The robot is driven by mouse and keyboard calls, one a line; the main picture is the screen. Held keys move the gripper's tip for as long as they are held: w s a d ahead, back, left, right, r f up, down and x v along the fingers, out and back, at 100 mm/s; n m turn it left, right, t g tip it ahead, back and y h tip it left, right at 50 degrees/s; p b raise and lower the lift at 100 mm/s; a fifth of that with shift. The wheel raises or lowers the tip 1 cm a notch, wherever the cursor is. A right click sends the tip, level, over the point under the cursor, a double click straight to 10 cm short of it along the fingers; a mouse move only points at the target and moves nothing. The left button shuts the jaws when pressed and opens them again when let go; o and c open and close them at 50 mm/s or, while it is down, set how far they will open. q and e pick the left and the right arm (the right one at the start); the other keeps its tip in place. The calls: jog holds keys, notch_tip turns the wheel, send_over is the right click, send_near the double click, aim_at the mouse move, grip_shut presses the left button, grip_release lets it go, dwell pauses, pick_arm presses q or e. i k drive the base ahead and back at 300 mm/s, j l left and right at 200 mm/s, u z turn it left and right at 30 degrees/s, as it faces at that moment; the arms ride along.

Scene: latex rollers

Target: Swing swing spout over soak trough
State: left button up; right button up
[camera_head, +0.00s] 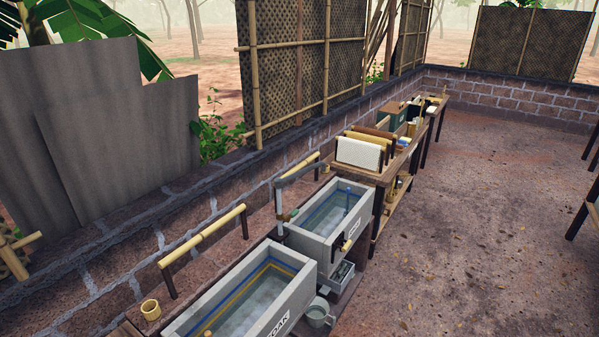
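The soak trough (299,284) is a grey basin at the bottom centre, with water inside and a white label reading "OAK" in its visible part. Its near end is cut off by the picture's bottom edge. What looks like the swing spout (297,173) is a grey pipe on an upright between the two troughs, on the wall side. Its arm points away from the soak trough, up and right along the wall side of the second trough (322,239). Neither of my grippers is in view.
A bamboo rail (203,236) stands on posts along the wall side of the soak trough. A bamboo cup (150,309) is at lower left. A grey bucket (318,313) stands beside the troughs. A wooden table (377,176) holds hanging sheets. The floor (470,220) at right is clear.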

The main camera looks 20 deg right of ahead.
aim_at(278, 182)
jog(key=i+l, duration=0.15)
jog(key=l, duration=0.2)
jog(key=i+l+u, duration=0.1)
jog(key=l, duration=0.3)
jog(key=i+l, duration=0.2)
jog(key=l, duration=0.15)
jog(key=i+l, duration=0.1)
jog(key=l, duration=0.3)
jog(key=i+l+u, duration=0.1)
jog(key=l, duration=0.3)
jog(key=i, duration=0.05)
